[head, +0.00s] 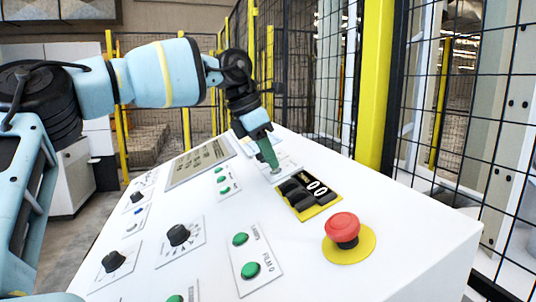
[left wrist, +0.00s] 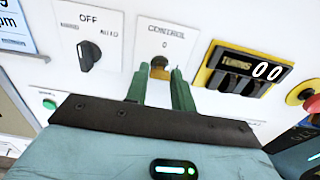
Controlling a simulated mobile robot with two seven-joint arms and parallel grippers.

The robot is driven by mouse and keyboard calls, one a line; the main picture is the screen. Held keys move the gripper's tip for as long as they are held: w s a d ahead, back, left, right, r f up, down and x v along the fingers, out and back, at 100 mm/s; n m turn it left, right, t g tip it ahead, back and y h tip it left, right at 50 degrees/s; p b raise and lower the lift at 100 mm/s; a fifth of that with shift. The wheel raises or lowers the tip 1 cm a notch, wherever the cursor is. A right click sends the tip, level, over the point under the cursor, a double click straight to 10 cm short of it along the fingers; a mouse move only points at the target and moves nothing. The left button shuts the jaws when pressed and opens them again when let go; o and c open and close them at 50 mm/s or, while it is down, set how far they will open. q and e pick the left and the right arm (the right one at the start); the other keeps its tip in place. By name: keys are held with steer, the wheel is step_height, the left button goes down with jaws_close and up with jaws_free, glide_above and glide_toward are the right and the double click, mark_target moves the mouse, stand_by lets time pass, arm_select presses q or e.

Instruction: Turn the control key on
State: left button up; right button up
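The control key (left wrist: 160,68) is a small brass-coloured piece on a white plate marked CONTROL and 0 in the left wrist view. My left gripper (left wrist: 160,75) has its two green fingers spread, one on each side of the key. The fingertips are close to the plate, and a gap shows between the fingers. In the head view my left gripper (head: 272,165) points down at the control plate (head: 287,165) near the panel's far edge, and its fingers hide the key there. My right gripper is not in view.
A black and yellow turns counter (head: 307,194) is close on the right, with a red emergency button (head: 342,229) beyond it. An OFF selector knob (left wrist: 88,55) is left of the key. A screen (head: 200,162) and several green buttons share the white panel. A mesh fence stands behind.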

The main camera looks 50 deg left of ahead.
arm_select(q)
steer(key=o, duration=0.4)
steer(key=v, duration=0.8)
steer(key=shift+f, duration=0.1)
stand_by(0.5)
